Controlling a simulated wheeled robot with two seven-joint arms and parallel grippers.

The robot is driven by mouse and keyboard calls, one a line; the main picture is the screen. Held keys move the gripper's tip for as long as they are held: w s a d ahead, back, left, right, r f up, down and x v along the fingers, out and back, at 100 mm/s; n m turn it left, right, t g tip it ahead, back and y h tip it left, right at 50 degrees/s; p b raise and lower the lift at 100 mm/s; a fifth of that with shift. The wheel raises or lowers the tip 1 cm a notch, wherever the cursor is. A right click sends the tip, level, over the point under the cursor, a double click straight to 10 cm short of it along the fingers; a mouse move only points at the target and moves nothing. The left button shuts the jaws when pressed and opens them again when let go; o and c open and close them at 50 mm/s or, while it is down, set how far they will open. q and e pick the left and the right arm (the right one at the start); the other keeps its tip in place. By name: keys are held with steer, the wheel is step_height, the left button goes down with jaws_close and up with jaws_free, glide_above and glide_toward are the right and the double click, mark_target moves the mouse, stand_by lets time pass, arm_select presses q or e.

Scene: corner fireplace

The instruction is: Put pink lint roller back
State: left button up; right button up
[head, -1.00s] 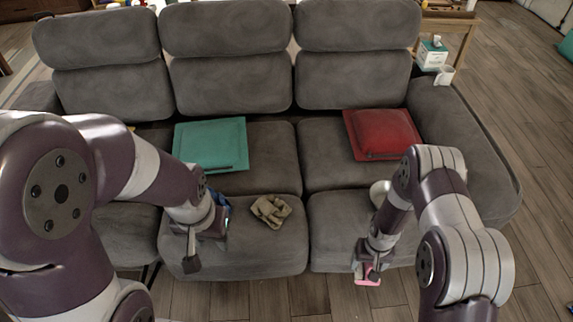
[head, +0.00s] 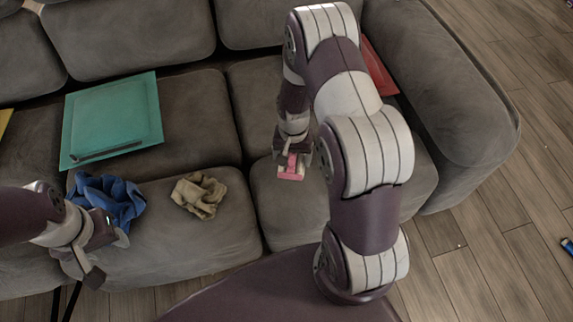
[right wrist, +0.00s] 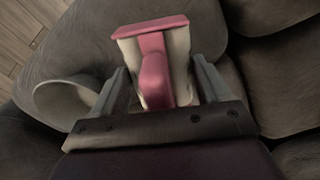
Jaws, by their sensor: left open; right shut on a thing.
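The pink lint roller (head: 290,170) is held in my right gripper (head: 292,156), above the right-hand seat of the grey sofa (head: 300,215). In the right wrist view the pink and white lint roller (right wrist: 152,62) stands out between the two fingers of my right gripper (right wrist: 158,85), which are shut on it. A pale hollow cylinder (right wrist: 68,98) lies on the sofa left of the fingers, apart from the roller; my arm seems to hide it in the head view. My left gripper (head: 82,268) is open and empty at the front of the left seat.
A blue cloth (head: 112,200) lies beside my left gripper, and a tan crumpled cloth (head: 198,194) lies right of it. A teal cushion (head: 115,112) and a partly hidden red cushion (head: 378,68) lie further back.

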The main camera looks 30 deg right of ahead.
steer(key=w+f, duration=0.1)
steer(key=w, duration=0.1)
steer(key=shift+w+f, duration=0.4)
steer(key=shift+w+f+b, duration=0.15)
steer(key=shift+f+b, duration=0.15)
steer(key=shift+b, duration=0.05)
step_height(320, 180, down, 4)
steer(key=shift+r+b, duration=0.2)
steer(key=shift+b, duration=0.35)
steer(key=shift+r, duration=0.15)
steer(key=o, duration=1)
steer(key=shift+f, duration=0.2)
steer(key=r+p, duration=0.1)
steer(key=r, duration=0.5)
steer(key=r+p, duration=0.2)
steer(key=r, duration=0.5)
steer(key=shift+a+p, duration=0.2)
steer(key=shift+p, duration=0.1)
steer(key=s+a+r+n, duration=0.2)
steer(key=s+r, duration=0.2)
steer(key=s+a+r+n+t, duration=0.1)
steer(key=s+a+r+n, duration=0.2)
steer(key=s+r, duration=0.1)
steer(key=s+a+r+n, duration=0.2)
steer(key=s+a+r, duration=0.1)
steer(key=s+r, duration=0.1)
steer(key=shift+s, duration=0.8)
